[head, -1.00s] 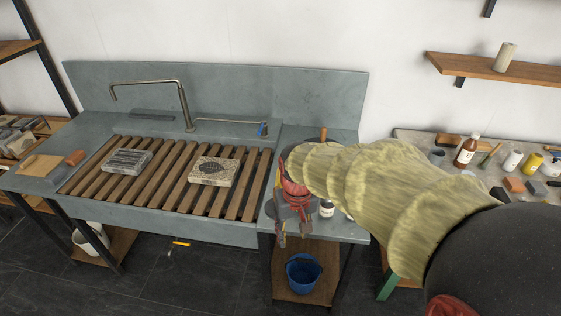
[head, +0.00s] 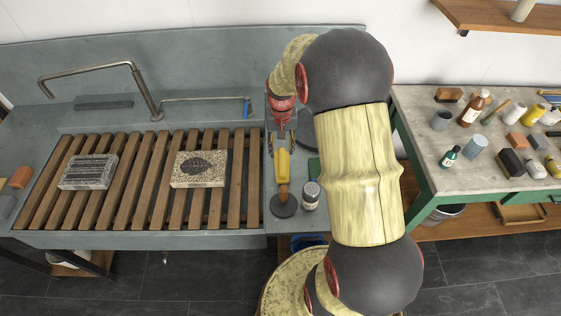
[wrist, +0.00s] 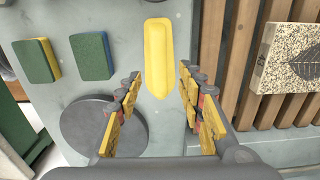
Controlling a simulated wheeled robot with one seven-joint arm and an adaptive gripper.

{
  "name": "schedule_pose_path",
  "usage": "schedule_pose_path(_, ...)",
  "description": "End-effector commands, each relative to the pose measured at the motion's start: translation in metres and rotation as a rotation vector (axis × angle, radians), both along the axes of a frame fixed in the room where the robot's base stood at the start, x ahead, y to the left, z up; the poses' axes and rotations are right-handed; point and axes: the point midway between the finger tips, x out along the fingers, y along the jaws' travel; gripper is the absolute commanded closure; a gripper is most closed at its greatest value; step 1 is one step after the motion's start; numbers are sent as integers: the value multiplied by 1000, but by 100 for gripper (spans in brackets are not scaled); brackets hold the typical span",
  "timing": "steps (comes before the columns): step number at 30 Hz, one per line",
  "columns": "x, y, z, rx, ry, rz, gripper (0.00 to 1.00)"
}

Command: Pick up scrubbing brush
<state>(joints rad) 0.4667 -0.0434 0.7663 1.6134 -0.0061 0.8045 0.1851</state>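A long yellow piece with a raised middle, which looks like the scrubbing brush (wrist: 157,60), lies flat on the grey counter just right of the slatted rack. Its bristles do not show. It also shows in the head view (head: 282,166), just in front of my gripper (head: 282,138). In the wrist view my gripper (wrist: 160,80) is open and empty. Its two fingers stand on either side of the brush's near end in the picture. Whether the fingertips are down at the brush's height I cannot tell. My arm hides part of the counter in the head view.
Wooden slats (wrist: 235,70) and a speckled stone block (wrist: 288,60) are to the right. A shaker jar (head: 311,195) stands in front on the counter.

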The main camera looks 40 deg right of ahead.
Motion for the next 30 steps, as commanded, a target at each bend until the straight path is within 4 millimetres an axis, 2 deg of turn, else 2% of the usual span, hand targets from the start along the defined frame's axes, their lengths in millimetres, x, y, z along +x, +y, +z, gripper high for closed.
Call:
schedule_pose_path(3,-1,0,-15,2,4,1,62)
schedule_pose_path(8,-1,0,-26,1,2,1,62)
schedule_pose_path(17,-2,-1,-66,2,2,1,62)
schedule_pose_path(24,-2,-1,-67,1,1,2,62)
schedule_pose_path(30,-2,-1,-67,1,1,1,72)
